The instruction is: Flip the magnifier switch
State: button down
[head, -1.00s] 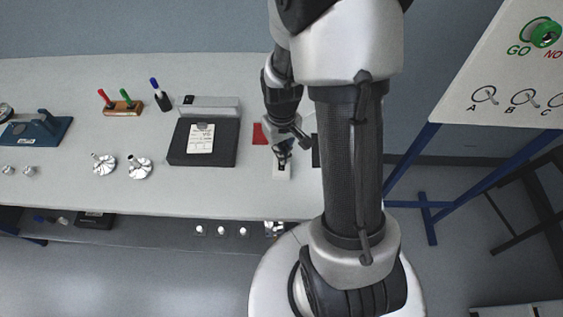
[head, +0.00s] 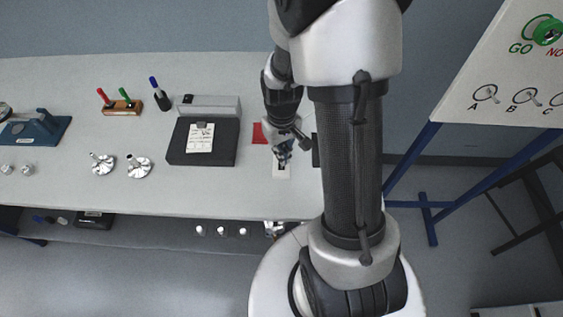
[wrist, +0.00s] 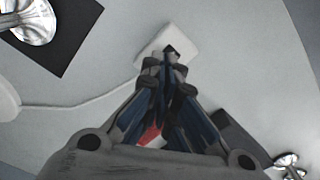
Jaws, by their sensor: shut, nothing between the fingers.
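The magnifier switch (head: 281,174) is a small white box on the bench, just below my gripper in the head view. In the wrist view the white switch box (wrist: 187,38) lies at the fingertips, with a dark rocker partly hidden by them. A pale cord runs from it to the left. My gripper (head: 283,158) is shut and empty, pointing down at the box. In the wrist view its closed fingertips (wrist: 167,62) overlap the near part of the box; I cannot tell whether they touch it.
A red card (head: 259,134) lies behind the switch. A black case with a paper label (head: 180,153) stands to the left, with metal housings (head: 138,167) farther left. A sloped white board (head: 500,70) on blue legs stands at the right.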

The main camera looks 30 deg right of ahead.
jog(key=shift+f+b, duration=0.5)
jog(key=shift+f, duration=0.2)
jog(key=shift+r, duration=0.1)
jog(key=shift+r+p, duration=2.9)
jog(key=shift+r, duration=0.6)
jog(key=s+a+r+t, duration=0.1)
jog(key=s+a+r, duration=0.15)
jog(key=r, duration=0.55)
jog(key=s+a+r+t, duration=0.1)
jog(key=a+r, duration=0.3)
jog(key=r, duration=0.3)
jog(key=s+a+r+t, duration=0.2)
jog(key=s+a+r, duration=0.2)
jog(key=s+r, duration=0.4)
jog(key=shift+s+r+n+t, duration=0.3)
jog(key=shift+s+n, duration=0.1)
jog(key=shift+s, duration=0.65)
